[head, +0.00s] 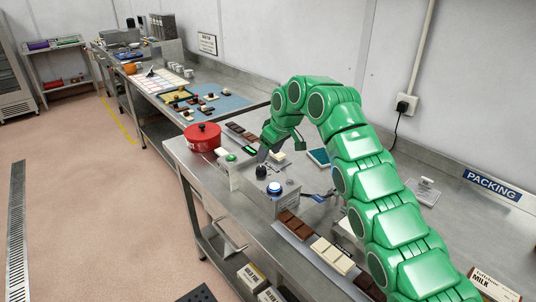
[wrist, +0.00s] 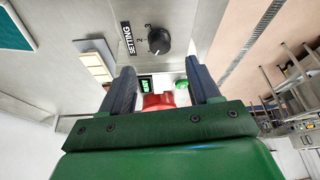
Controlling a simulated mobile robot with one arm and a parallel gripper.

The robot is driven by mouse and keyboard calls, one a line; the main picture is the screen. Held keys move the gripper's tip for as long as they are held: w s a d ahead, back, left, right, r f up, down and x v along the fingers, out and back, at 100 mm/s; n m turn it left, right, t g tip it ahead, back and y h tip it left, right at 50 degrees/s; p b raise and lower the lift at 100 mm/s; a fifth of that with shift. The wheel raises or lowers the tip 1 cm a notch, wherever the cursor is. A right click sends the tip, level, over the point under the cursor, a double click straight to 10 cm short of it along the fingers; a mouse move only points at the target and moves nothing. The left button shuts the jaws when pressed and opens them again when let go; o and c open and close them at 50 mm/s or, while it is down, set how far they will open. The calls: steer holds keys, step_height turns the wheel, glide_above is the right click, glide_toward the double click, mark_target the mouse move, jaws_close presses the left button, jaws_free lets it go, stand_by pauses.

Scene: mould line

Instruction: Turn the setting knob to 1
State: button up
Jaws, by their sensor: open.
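The setting knob (head: 261,171) is a small dark round knob on top of a grey metal box (head: 285,205), beside a blue button (head: 274,188). In the wrist view the black knob (wrist: 159,41) shows next to a SETTING label, with the figures 2 and 3 readable; I cannot read the 1 or tell the pointer's setting. My gripper (head: 265,153) is just above and behind the knob in the head view. In the wrist view its two dark fingers (wrist: 162,70) are apart, with nothing between them; the knob lies beyond their tips.
A red lidded pot (head: 202,137) and a unit with a green button (head: 231,157) stand left of the box. Chocolate bars (head: 295,224) lie on a strip in front of it. A PACKING sign (head: 491,185) is on the right wall. The floor at left is clear.

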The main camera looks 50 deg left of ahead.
mark_target(261, 168)
steer(key=shift+w+a+n+g, duration=0.15)
steer(key=shift+n+g, duration=0.15)
steer(key=shift+n, duration=0.3)
steer(key=shift+x, duration=3.85)
steer(key=c, duration=1)
steer(key=shift+m, duration=0.6)
steer(key=o, duration=1)
